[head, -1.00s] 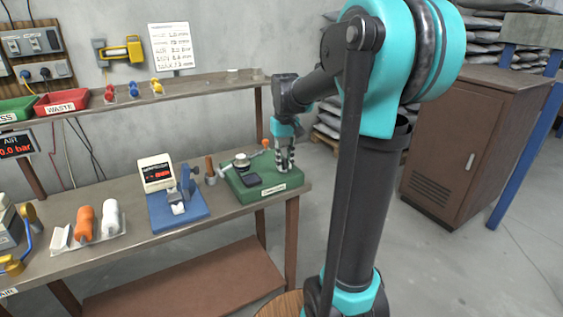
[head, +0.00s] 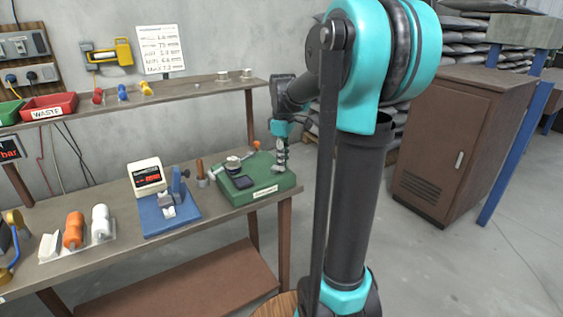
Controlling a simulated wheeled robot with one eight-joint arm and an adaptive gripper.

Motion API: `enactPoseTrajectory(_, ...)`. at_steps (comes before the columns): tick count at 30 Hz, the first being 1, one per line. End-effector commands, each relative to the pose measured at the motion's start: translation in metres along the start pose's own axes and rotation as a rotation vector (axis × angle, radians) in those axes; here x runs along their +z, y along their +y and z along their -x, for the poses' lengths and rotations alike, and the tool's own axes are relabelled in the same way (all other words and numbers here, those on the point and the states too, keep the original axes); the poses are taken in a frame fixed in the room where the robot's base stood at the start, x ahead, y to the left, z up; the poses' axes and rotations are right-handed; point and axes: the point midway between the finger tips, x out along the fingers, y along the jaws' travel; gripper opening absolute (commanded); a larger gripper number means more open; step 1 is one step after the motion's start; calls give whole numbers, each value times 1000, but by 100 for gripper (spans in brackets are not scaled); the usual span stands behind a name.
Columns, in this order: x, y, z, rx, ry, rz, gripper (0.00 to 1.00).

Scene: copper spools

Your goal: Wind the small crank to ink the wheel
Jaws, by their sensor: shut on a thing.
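A green printing device (head: 262,194) stands at the right end of the workbench. It carries a round metal wheel-like part (head: 233,163), a dark square pad (head: 243,182) and a lever with an orange knob (head: 257,145). My gripper (head: 281,164) points down over the back right part of the green base, to the right of the orange knob. Its fingers are shut on a small part there, which I take for the small crank; they hide it almost fully. I cannot make out the crank's angle or any ink on the wheel.
A blue stand (head: 172,222) with a white display unit (head: 147,176) is left of the green device. Orange (head: 73,231) and white (head: 101,222) rollers lie in a tray farther left. A shelf (head: 185,95) runs behind. A brown cabinet (head: 460,150) stands at right.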

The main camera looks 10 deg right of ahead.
Motion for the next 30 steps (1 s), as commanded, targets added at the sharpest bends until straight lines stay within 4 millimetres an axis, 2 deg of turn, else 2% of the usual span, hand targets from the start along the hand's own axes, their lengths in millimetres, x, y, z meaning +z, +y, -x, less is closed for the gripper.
enactPoseTrajectory(7,0,3,0,1,0,73,0)
enactPoseTrajectory(22,0,4,0,1,0,90,0)
enactPoseTrajectory(23,0,4,0,1,0,90,21)
enactPoseTrajectory(24,0,4,0,1,0,89,26)
enactPoseTrajectory(27,0,4,0,1,0,89,38)
enactPoseTrajectory(30,0,4,0,1,0,89,39)
